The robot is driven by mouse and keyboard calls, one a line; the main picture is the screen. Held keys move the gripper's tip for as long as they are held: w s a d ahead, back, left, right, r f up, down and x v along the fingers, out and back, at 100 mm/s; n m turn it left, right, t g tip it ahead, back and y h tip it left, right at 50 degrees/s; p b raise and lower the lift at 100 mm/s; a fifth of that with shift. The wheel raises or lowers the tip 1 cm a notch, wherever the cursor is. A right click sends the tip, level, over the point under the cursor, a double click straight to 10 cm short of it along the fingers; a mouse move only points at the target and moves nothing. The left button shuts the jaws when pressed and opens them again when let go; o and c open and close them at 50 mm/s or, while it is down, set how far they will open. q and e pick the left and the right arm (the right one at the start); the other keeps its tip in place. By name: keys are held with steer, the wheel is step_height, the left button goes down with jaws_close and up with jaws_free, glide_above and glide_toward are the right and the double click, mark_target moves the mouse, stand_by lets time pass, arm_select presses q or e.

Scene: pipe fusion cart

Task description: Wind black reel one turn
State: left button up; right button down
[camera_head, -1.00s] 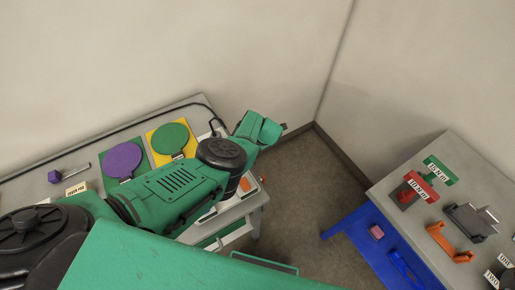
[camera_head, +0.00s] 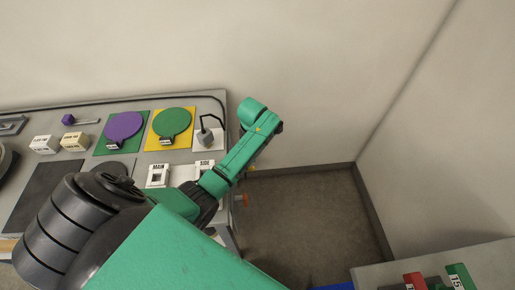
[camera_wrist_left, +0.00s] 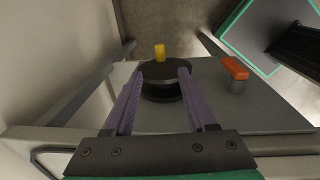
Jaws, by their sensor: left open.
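In the left wrist view, a black reel (camera_wrist_left: 165,72) with a flat round top and a short yellow peg (camera_wrist_left: 160,51) at its far rim sits on a grey surface. My left gripper (camera_wrist_left: 159,74) is open, its two purple fingers reaching toward the reel. The fingertips overlap the reel's left and right edges in the picture; I cannot tell whether they touch it. In the head view my green arm (camera_head: 232,160) extends over the bench's right end. The left gripper's fingers and the reel cannot be made out there. My right gripper is not in view.
An orange block on a grey post (camera_wrist_left: 236,75) stands right of the reel; an orange knob (camera_head: 241,199) shows at the bench's right end. The grey bench (camera_head: 95,108) holds purple (camera_head: 124,127) and green (camera_head: 173,122) discs. A second table (camera_head: 490,262) stands lower right, with open floor between.

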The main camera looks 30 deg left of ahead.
arm_select(q)
glide_toward(252, 167)
steer(key=f+b, duration=0.1)
steer(key=f, duration=0.3)
steer(key=f+b, duration=0.1)
steer(key=f, duration=0.3)
steer(key=shift+w+a+f+b, duration=0.1)
steer(key=shift+w+f+b, duration=0.05)
steer(key=shift+w+b, duration=0.15)
steer(key=shift+a+f, duration=0.1)
steer(key=shift+f, duration=0.25)
steer(key=shift+s, duration=0.1)
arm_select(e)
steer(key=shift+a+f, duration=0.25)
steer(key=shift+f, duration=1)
arm_select(q)
steer(key=shift+r, duration=0.1)
jaws_close()
